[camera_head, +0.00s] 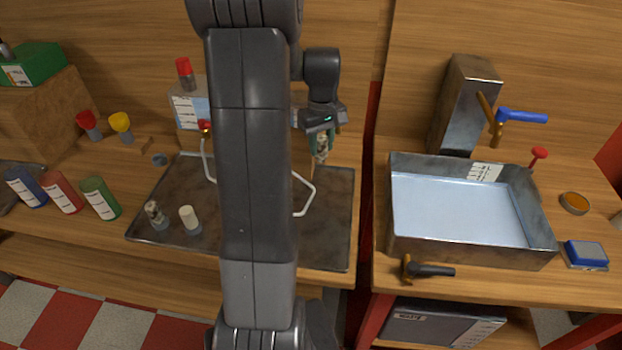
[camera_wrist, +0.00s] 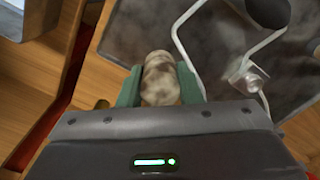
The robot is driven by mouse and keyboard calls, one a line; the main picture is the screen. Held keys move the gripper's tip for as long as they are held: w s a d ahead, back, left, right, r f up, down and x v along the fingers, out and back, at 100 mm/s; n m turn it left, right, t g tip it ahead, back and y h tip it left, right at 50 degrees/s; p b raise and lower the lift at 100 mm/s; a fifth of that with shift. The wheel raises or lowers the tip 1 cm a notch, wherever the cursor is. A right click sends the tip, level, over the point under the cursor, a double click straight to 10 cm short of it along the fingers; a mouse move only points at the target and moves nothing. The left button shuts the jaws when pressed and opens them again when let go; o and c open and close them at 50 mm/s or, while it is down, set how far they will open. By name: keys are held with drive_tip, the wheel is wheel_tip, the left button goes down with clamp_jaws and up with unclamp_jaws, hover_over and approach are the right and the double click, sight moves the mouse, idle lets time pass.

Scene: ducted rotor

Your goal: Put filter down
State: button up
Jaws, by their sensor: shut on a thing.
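My gripper (camera_head: 320,133) is shut on the filter (camera_head: 321,148), a small mottled beige and brown piece. In the wrist view the filter (camera_wrist: 161,80) sits between the two green fingers of my gripper (camera_wrist: 162,84). It is held above the right part of the dark metal tray (camera_head: 335,225), near a bent white wire holder (camera_head: 305,200). The holder also shows in the wrist view (camera_wrist: 185,48). A similar mottled piece (camera_head: 155,213) and a white-topped piece (camera_head: 189,218) stand at the tray's front left. My arm hides the tray's middle.
A metal basin of water (camera_head: 460,210) stands on the right counter, with a blue-handled tap (camera_head: 520,116) behind it. Blue, red and green bottles (camera_head: 62,192) are at the left. The tray's front right is clear. A gap separates the two counters.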

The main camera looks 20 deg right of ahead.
wheel_tip(320, 180, down, 13)
drive_tip(key=shift+r+p, duration=0.1)
drive_tip(key=shift+p, duration=0.25)
drive_tip(key=o, duration=0.9)
drive_tip(key=shift+o, duration=0.2)
wheel_tip(320, 180, up, 12)
drive_tip(key=shift+r+b, duration=0.1)
drive_tip(key=shift+b, duration=0.3)
